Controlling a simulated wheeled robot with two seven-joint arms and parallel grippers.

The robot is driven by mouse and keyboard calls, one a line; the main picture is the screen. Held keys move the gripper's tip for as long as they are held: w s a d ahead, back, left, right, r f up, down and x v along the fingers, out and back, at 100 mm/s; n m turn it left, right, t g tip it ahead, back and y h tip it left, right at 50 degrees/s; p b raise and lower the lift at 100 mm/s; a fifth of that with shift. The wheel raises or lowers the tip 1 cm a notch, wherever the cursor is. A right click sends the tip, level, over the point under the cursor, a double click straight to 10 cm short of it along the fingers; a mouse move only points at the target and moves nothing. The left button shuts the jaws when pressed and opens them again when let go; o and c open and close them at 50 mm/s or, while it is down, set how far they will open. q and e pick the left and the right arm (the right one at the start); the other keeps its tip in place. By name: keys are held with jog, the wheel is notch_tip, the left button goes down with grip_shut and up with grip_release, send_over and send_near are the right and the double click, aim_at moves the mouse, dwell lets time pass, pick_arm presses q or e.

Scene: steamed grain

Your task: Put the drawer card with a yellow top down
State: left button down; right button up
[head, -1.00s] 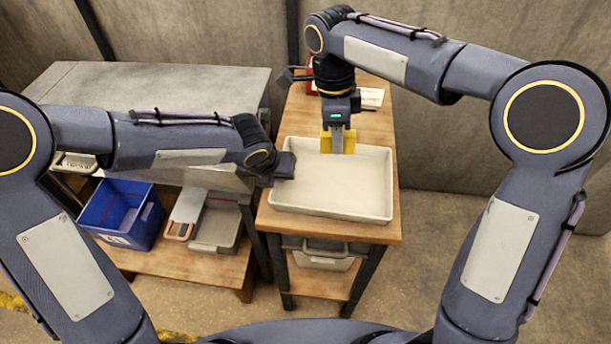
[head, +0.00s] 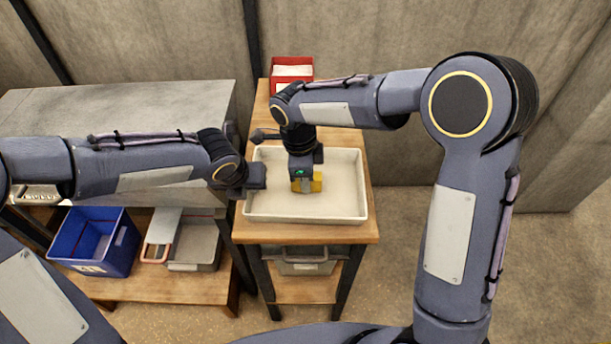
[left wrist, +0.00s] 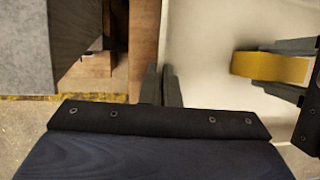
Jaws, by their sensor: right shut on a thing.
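The card with a yellow top (head: 316,183) is in my right gripper (head: 302,186), over the white tray. In the left wrist view the yellow top (left wrist: 272,67) lies between the right gripper's two grey fingers. The lower part of the card is hidden, and I cannot tell whether it touches the tray floor. My left gripper (head: 256,179) is over the tray's left rim, apart from the card. Its fingers (left wrist: 162,85) show close together with nothing between them.
The white tray (head: 355,212) stands on a wooden bench (head: 365,232). A red box (head: 291,66) is at the back of the bench. A blue bin (head: 115,262) and a grey container (head: 195,262) sit on the low shelf at left. The tray's right side is clear.

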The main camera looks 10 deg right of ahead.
jog(key=shift+f, duration=0.15)
jog(key=o, duration=1)
